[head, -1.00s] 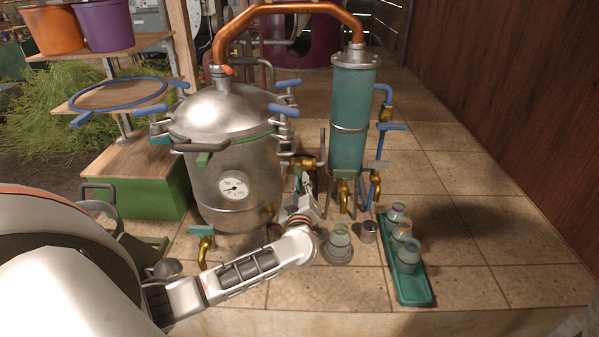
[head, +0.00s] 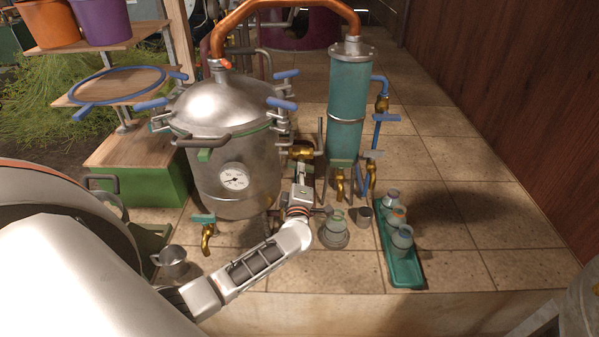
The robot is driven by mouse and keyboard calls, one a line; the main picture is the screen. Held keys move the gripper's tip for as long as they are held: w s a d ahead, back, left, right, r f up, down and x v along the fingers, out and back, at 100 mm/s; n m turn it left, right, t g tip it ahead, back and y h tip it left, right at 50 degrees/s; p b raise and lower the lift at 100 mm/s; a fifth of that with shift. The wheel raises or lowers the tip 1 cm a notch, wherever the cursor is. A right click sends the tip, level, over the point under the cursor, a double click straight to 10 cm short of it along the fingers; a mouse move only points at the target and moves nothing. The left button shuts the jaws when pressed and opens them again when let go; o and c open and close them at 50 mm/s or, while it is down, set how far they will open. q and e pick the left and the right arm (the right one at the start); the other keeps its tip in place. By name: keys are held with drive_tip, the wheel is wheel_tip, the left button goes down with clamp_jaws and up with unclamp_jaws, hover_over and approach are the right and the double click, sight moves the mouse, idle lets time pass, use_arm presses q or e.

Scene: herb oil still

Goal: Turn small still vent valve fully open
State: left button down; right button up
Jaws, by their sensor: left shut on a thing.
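The small still is a round steel pot (head: 235,165) with a domed lid and a dial gauge (head: 234,177) on its front. A brass valve (head: 301,153), which looks like the vent valve, sticks out from the pot's right side. My left gripper (head: 302,170) is just below and in front of this valve, shut on what seems to be its handle. The fingertips and the held part are small and mostly hidden, so I cannot tell the handle's angle. My right gripper is not in view.
A teal condenser column (head: 347,105) with brass taps stands just right of the gripper. A jar (head: 337,222) and a green tray (head: 404,268) of jars stand in front. A brass drain tap (head: 207,232) and metal cup (head: 171,262) are left of my forearm. Tiles at right are clear.

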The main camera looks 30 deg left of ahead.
use_arm(q)
drive_tip(key=shift+f+n, duration=0.2)
drive_tip(key=shift+n, duration=1.5)
drive_tip(key=c, duration=2.1)
unclamp_jaws()
drive_tip(key=shift+c, duration=0.2)
drive_tip(key=shift+r, duration=0.1)
drive_tip(key=v, duration=1.2)
drive_tip(key=shift+d, duration=0.1)
